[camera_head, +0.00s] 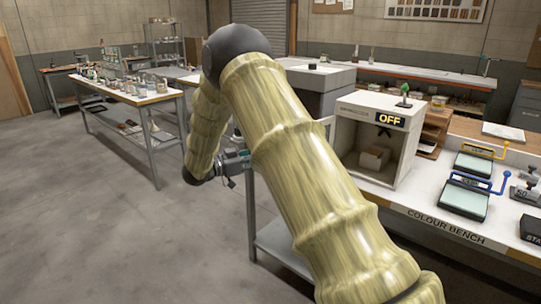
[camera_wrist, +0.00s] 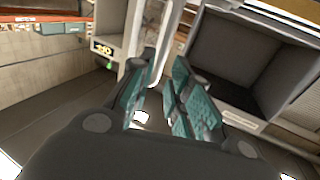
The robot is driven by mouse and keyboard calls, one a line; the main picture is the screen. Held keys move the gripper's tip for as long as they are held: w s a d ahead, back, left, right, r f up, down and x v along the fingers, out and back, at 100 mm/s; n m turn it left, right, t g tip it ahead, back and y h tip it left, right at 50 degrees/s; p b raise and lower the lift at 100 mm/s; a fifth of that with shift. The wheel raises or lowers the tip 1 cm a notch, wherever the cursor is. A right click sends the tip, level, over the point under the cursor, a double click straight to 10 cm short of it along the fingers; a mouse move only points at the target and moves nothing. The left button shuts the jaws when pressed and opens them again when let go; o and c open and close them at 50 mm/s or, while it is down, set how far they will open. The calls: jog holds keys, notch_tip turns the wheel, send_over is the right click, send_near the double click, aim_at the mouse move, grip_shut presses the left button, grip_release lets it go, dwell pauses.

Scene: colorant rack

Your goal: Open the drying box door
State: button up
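A grey box with a dark front (camera_head: 318,92), which seems to be the drying box, stands behind my arm in the head view. In the wrist view its dark, recessed interior (camera_wrist: 232,55) fills the upper right, with a pale label strip below. Part of the front is hidden by my arm in the head view. My gripper (camera_head: 236,162) is low, left of my forearm. In the wrist view my gripper's teal-padded fingers (camera_wrist: 158,92) stand apart. A pale curved bar (camera_wrist: 164,50), perhaps the door's handle, runs between them; contact cannot be told.
A white booth with a yellow OFF sign (camera_head: 390,120) stands on the colour bench (camera_head: 432,216), right of my arm. A grey table with jars (camera_head: 150,98) is at left. The floor (camera_head: 110,230) between is clear.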

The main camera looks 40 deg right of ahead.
jog(key=shift+w+a, duration=0.15)
jog(key=shift+a, duration=0.8)
jog(key=shift+w+a, duration=0.2)
jog(key=shift+a, duration=0.7)
jog(key=shift+w+a, duration=0.15)
jog(key=shift+a, duration=0.8)
